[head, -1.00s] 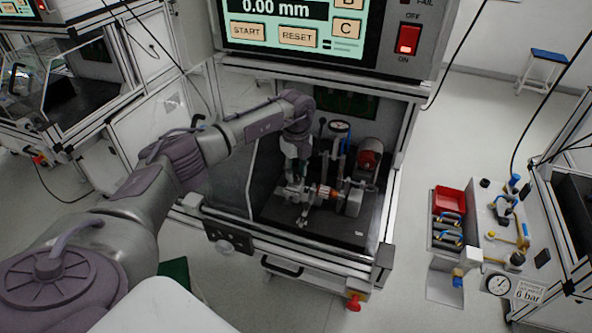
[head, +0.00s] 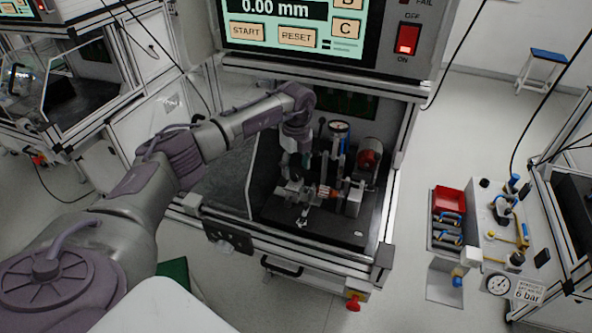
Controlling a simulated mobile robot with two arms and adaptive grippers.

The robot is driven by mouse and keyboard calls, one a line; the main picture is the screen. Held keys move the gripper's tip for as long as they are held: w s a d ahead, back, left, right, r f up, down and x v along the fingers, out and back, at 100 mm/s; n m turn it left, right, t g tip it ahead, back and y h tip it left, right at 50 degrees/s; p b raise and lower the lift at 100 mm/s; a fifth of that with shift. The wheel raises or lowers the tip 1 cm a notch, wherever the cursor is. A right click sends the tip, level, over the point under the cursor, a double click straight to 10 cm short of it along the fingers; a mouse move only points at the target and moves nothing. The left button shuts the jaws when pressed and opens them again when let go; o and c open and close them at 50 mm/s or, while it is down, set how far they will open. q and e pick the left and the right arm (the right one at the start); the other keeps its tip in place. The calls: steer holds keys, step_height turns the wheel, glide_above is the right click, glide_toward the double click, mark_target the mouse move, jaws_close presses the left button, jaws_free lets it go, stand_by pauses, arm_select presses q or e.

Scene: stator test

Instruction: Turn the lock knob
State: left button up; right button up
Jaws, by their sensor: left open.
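The test fixture (head: 325,193), with a copper-coloured stator part, sits on a black plate (head: 335,232) inside the open test station. A small light star-shaped handle (head: 302,221) shows at its front; I cannot tell if this is the lock knob. My left gripper (head: 304,166) points down from my arm at the fixture's left rear. It is open. Its fingertips are small and dark here, and I cannot tell whether they touch anything. My right gripper is not in view.
A dial gauge (head: 340,127) and a red cylindrical part (head: 370,154) stand behind and right of the fixture. The station's control panel (head: 310,38) overhangs it.

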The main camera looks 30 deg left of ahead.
mark_target(296, 174)
arm_select(q)
step_height(296, 174, up, 10)
steer(key=shift+r, duration=0.15)
stand_by(0.6)
